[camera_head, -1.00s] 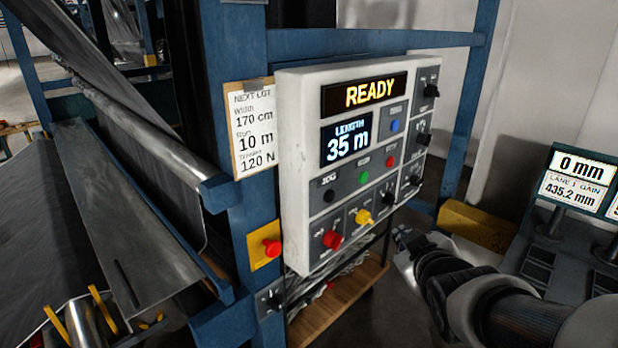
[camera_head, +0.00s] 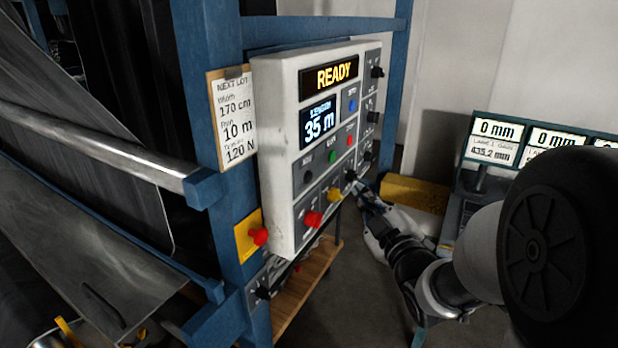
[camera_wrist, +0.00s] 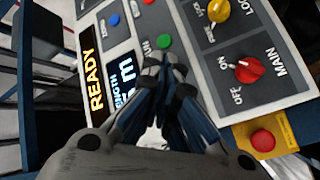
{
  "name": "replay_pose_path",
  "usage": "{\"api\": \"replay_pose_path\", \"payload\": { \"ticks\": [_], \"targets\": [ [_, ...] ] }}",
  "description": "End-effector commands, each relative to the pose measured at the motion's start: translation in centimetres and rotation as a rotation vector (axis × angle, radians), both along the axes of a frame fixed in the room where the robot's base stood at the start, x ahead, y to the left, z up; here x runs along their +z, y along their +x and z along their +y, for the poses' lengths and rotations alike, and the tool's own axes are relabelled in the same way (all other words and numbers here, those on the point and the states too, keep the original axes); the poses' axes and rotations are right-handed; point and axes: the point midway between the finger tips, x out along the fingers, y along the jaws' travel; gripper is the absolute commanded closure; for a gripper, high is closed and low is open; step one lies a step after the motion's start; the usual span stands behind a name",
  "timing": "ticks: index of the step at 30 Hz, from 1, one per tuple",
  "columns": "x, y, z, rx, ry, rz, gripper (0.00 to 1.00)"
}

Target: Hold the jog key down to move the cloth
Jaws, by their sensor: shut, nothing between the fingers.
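The jog key (camera_head: 308,177) is a black round button under the JOG label on the white control panel (camera_head: 276,150), left of the green button (camera_head: 333,156). Nothing covers it in the head view. My gripper (camera_head: 361,190) is shut and empty, at the panel's lower right edge in that view. In the wrist view my gripper's closed fingertips (camera_wrist: 165,64) stand in front of the panel, just below the green button (camera_wrist: 163,41). The fingers hide the jog key there. I cannot tell any contact. The display (camera_head: 336,76) reads READY and the length display (camera_head: 319,122) reads 35 m.
A red MAIN knob (camera_wrist: 248,69) and a yellow LOCK knob (camera_wrist: 218,10) project near the fingers. A red mushroom button (camera_head: 259,236) sits on a yellow plate. Grey cloth (camera_head: 70,260) and a metal roller (camera_head: 110,150) are left. Screens (camera_head: 496,140) stand right.

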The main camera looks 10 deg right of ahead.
Motion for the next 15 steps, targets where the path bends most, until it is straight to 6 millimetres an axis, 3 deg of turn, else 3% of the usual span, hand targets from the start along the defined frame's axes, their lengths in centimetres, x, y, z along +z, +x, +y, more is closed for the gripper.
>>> {"api": "replay_pose_path", "payload": {
  "ticks": [5, 15],
  "targets": [
    [0.0, 0.5, 0.8, 0.004, 0.001, 0.001, 1.0],
    [0.2, 3.2, 4.5, 0.004, 0.002, 0.001, 1.0]
  ]
}}
